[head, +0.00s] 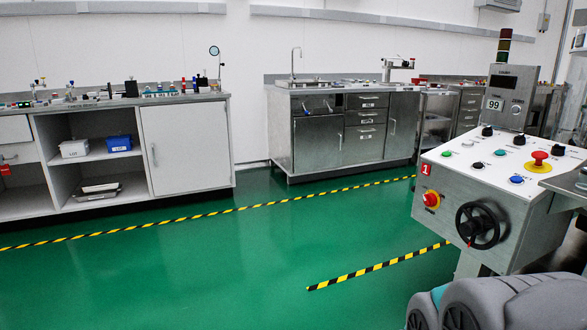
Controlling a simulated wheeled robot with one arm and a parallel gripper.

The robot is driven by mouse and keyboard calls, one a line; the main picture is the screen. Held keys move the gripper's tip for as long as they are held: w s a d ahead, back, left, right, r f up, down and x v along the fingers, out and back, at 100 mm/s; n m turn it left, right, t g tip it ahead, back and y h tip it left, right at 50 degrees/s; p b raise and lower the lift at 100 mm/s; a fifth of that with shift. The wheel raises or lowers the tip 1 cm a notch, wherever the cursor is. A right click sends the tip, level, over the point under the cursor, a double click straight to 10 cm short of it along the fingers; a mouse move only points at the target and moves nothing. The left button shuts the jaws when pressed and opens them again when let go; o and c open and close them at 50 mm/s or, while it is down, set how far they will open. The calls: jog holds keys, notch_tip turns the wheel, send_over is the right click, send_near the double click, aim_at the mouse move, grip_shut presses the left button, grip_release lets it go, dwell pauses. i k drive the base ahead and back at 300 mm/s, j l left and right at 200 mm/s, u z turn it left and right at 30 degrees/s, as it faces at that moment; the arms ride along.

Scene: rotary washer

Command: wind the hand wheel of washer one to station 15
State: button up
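The control box of washer one (497,206) stands at the right, a steel cabinet with a red label "1" on its upper left. A black hand wheel (479,225) is mounted on its front face. Above the wheel, the sloped top panel has several knobs and buttons, among them a red mushroom button (539,158). No station number is readable on the wheel. My gripper is not in view.
Grey rounded parts, likely mine, fill the lower right corner below the box. A white bench (187,148) stands at the left and a steel sink cabinet (318,135) at the back. Green floor (220,265) with yellow-black tape lines (375,266) is clear left of the box.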

aim_at(476, 226)
jog(key=z, duration=1.7)
jog(key=i+j+u, duration=0.15)
jog(key=u, duration=0.15)
jog(key=i+j+u, duration=0.35)
jog(key=k, duration=0.1)
